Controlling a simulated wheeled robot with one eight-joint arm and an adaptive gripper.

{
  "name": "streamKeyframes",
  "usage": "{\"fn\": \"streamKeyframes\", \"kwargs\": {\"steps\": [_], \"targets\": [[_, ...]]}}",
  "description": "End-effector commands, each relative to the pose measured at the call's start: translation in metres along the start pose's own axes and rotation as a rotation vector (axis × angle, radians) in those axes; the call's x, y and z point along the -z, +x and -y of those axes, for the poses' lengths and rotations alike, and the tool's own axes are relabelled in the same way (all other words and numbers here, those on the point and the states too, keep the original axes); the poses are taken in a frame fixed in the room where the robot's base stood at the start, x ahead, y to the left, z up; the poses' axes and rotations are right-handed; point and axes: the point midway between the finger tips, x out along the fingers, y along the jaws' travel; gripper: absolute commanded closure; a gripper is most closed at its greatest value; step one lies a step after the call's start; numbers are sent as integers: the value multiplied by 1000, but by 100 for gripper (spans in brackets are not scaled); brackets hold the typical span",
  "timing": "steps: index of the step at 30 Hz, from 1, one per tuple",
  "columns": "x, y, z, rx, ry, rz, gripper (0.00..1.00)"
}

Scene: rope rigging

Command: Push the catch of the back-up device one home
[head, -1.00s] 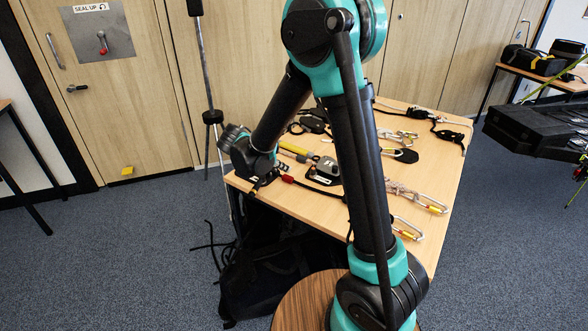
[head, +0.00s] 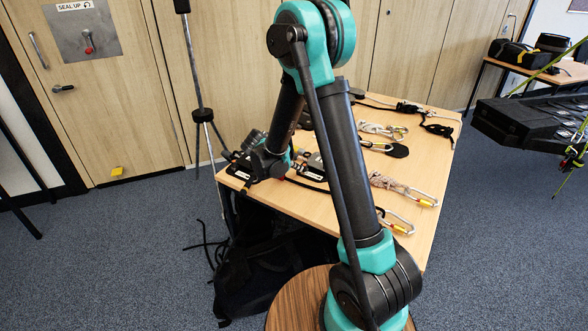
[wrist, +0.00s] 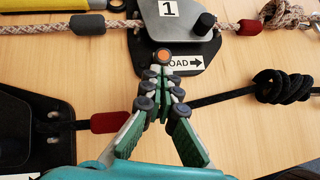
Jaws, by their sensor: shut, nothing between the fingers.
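In the wrist view, the back-up device one (wrist: 178,24) is a grey metal body on a black plate, with a "1" label, a black knob (wrist: 205,21) and a "LOAD" arrow label (wrist: 190,64). A round orange-centred button (wrist: 164,56) sits at its lower edge; I cannot tell whether this is the catch or how far in it is. My gripper (wrist: 160,80) is shut and empty, its tips just below the button and over the edge of the label. Whether they touch it is unclear. In the head view, my arm mostly hides the device and the fingertips.
A pale rope with a grey sleeve (wrist: 87,23) and a red sleeve (wrist: 250,26) runs through the device. A black knotted rope (wrist: 283,87) lies at right. A second black-plated device (wrist: 35,125) lies at lower left. Carabiners (head: 396,222) lie on the table's right side.

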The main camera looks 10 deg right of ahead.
Motion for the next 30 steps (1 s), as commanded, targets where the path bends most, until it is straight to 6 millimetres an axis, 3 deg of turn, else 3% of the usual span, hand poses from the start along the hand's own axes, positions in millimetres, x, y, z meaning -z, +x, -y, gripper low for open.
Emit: {"fn": "streamKeyframes", "kwargs": {"steps": [7, 14, 30], "targets": [[-1, 1, 0, 0, 0, 0, 100], [-17, 17, -6, 0, 1, 0, 100], [-11, 11, -10, 1, 2, 1, 100]]}}
